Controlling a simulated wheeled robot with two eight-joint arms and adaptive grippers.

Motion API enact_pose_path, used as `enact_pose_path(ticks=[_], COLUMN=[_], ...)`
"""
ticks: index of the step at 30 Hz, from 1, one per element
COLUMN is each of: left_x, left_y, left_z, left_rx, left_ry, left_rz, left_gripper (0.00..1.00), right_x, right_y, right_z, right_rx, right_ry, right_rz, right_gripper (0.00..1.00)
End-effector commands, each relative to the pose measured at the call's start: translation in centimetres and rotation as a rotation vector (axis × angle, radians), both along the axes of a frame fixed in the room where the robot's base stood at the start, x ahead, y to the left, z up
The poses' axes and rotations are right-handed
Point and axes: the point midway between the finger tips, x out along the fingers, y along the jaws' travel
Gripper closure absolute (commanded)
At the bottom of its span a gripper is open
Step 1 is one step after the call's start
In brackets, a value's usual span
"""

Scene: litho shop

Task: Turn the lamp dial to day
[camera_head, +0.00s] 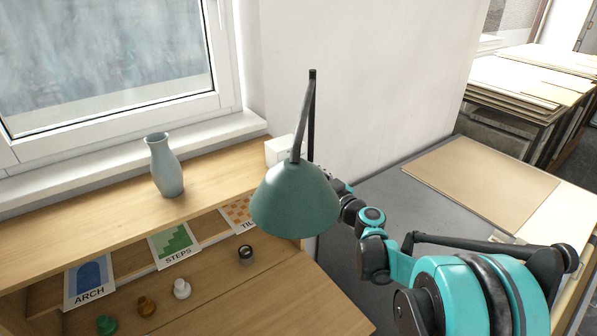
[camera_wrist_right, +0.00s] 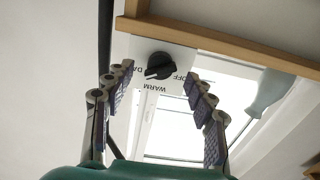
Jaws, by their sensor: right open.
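The lamp dial (camera_wrist_right: 159,66) is a black knob on a white plate (camera_wrist_right: 178,105) in the right wrist view. Words around it read OFF, WARM and a partly covered DA. I cannot tell for sure which word the knob points to. My right gripper (camera_wrist_right: 158,82) is open, its fingers spread to either side of the dial in that view; I see no contact. My left gripper is not in view.
A pale blue vase (camera_head: 165,165) stands on the wooden shelf (camera_head: 110,205) left of the lamp. Below are picture cards, including ARCH (camera_head: 89,283) and STEPS (camera_head: 175,243), and several small knobs. A grey table (camera_head: 400,215) with a brown board (camera_head: 480,180) lies to the right.

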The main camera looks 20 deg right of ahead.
Motion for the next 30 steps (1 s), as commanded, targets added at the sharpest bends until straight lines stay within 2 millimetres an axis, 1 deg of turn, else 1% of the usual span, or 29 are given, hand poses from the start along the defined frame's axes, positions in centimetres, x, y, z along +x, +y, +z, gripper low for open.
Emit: enact_pose_path(ticks=[1,3,6,9,16,17,18,20,21,22,30], left_x=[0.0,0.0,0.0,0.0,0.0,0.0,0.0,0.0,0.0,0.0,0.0], left_y=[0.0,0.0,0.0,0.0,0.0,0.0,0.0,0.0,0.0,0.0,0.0], left_z=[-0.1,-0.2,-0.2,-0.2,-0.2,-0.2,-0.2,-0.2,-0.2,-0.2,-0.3], left_rx=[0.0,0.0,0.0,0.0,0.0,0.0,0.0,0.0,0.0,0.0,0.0], left_ry=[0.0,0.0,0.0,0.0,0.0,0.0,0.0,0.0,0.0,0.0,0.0], left_rz=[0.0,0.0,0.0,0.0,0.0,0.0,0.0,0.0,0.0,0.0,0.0], left_gripper=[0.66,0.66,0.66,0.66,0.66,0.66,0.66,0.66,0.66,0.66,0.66], right_x=[0.8,1.6,2.4,2.8,2.8,2.8,2.8,2.8,2.8,2.8,2.8], right_y=[0.3,0.7,0.9,1.0,1.0,1.0,1.0,1.1,1.0,1.0,1.0], right_z=[0.0,0.0,0.0,0.0,0.0,0.0,0.0,0.0,0.0,0.0,0.0], right_rx=[0.0,0.0,0.0,0.0,0.001,0.001,0.001,0.001,0.001,0.001,0.014], right_ry=[0.0,0.0,0.001,0.001,0.001,0.001,0.001,0.001,0.001,0.001,0.006], right_rz=[0.001,0.001,0.001,0.0,0.0,0.0,0.0,0.0,0.0,0.0,-0.001], right_gripper=[0.44,0.44,0.44,0.44,0.44,0.52,0.63,0.79,0.89,0.92,0.92])
